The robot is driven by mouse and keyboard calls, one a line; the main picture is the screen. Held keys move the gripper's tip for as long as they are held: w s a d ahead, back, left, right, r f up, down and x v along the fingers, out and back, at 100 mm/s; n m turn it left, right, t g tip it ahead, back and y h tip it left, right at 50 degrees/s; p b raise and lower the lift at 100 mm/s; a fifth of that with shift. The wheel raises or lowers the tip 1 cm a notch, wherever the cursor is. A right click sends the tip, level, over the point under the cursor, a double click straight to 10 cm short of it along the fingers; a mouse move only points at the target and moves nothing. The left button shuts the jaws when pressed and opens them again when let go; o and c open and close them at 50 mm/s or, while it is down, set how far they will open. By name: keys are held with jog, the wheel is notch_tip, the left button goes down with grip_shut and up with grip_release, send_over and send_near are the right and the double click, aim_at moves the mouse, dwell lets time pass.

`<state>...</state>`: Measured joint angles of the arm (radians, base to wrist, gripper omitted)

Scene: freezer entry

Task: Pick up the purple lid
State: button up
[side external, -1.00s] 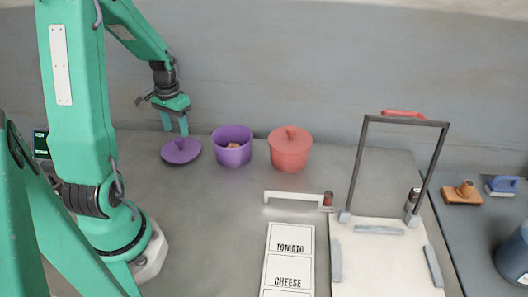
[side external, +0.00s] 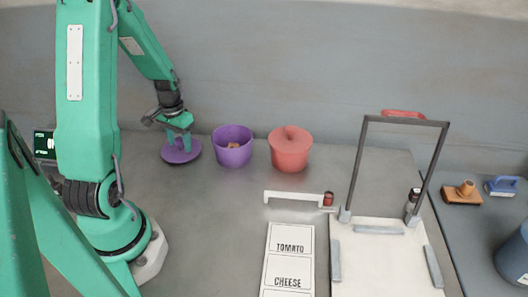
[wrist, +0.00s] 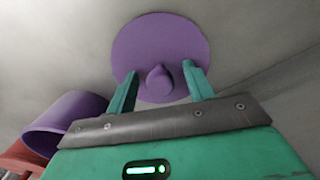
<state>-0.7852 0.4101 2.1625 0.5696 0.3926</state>
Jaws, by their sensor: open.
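The purple lid (side external: 181,153) lies flat on the grey table, left of the purple pot, in the side view. It also shows in the wrist view (wrist: 160,45) as a round disc with a pointed knob (wrist: 159,79). My gripper (side external: 174,145) is low over the lid, pointing down. In the wrist view my gripper (wrist: 157,80) is open, one finger on each side of the knob, with gaps between knob and fingers. In the side view the fingers hide the knob.
A purple pot (side external: 233,156) without a lid, with something orange-brown inside, stands just right of the lid. A label card (side external: 290,262) and a white board with a dark upright frame (side external: 372,260) lie nearer the front.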

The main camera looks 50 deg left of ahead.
aim_at(180, 139)
dwell(0.4)
jog(key=c, duration=1.1)
jog(key=shift+o, duration=0.2)
jog(key=shift+r, duration=0.2)
jog(key=shift+r, duration=0.55)
jog(key=r, duration=0.3)
jog(key=shift+w+d, duration=0.1)
jog(key=shift+d, duration=0.15)
jog(key=w+d+r, duration=0.2)
jog(key=d+r, duration=0.4)
jog(key=d, duration=0.4)
jog(key=shift+w+d+r, duration=0.3)
jog(key=shift+d, duration=0.1)
jog(key=shift+w, duration=0.15)
jog(key=w+r, duration=0.4)
jog(key=w, duration=0.5)
jog(key=shift+d, duration=0.35)
